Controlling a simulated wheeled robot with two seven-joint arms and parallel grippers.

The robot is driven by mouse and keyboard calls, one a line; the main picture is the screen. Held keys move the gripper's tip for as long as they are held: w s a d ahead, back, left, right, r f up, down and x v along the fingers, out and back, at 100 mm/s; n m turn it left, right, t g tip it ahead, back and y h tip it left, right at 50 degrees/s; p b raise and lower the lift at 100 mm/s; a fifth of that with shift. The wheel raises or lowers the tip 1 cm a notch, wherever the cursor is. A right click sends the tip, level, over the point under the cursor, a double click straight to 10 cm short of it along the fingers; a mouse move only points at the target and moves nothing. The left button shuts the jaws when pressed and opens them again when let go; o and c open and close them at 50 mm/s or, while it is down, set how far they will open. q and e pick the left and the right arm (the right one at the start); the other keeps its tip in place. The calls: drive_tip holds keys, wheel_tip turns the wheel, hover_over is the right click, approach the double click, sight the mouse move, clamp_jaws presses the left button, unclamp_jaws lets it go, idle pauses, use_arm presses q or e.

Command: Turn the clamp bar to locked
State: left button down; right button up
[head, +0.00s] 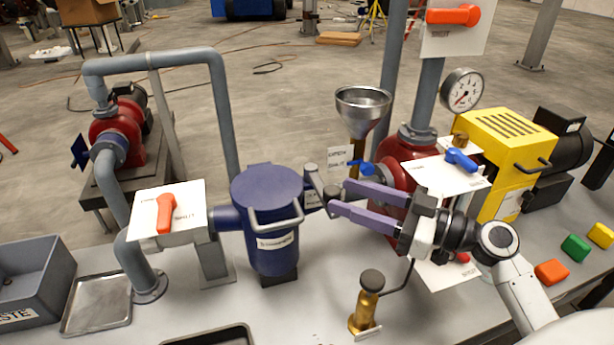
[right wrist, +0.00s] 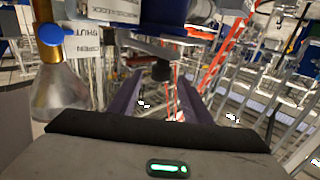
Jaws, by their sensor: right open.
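The blue filter housing (head: 272,225) stands upright on the bench, with a round lid and a grey loop handle in front. The clamp bar (head: 313,180) is a short grey bar at the right side of the lid, with a dark knob at its end. My right gripper (head: 340,196) is open, its two purple fingers pointing left at the bar's knob end. In the right wrist view the bar (right wrist: 150,48) and its dark knob (right wrist: 161,69) show between and beyond the fingertips (right wrist: 160,95). I cannot tell whether they touch. My left gripper is out of view.
A steel funnel (head: 362,106) with a blue-handled valve (head: 362,168) stands just behind the fingers. The red vessel (head: 388,180) stands behind my right gripper. A brass fitting (head: 368,300) stands in front. An orange-handled valve (head: 166,212) is left of the housing.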

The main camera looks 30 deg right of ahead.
sight(336, 191)
drive_tip(key=x, duration=0.2)
drive_tip(key=p+x, duration=0.1)
drive_tip(key=shift+a+r, duration=0.2)
drive_tip(key=shift+r, duration=0.05)
drive_tip(key=x, duration=0.2)
drive_tip(key=p+x, duration=0.1)
drive_tip(key=x, duration=0.1)
drive_tip(key=shift+w+a+f, duration=0.15)
drive_tip(key=shift+w+f, duration=0.1)
drive_tip(key=shift+w, duration=0.15)
drive_tip(key=c, duration=1.1)
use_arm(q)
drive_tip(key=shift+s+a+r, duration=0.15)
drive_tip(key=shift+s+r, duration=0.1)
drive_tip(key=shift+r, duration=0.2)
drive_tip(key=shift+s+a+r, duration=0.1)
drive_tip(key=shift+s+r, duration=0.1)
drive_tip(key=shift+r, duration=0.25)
use_arm(e)
clamp_jaws()
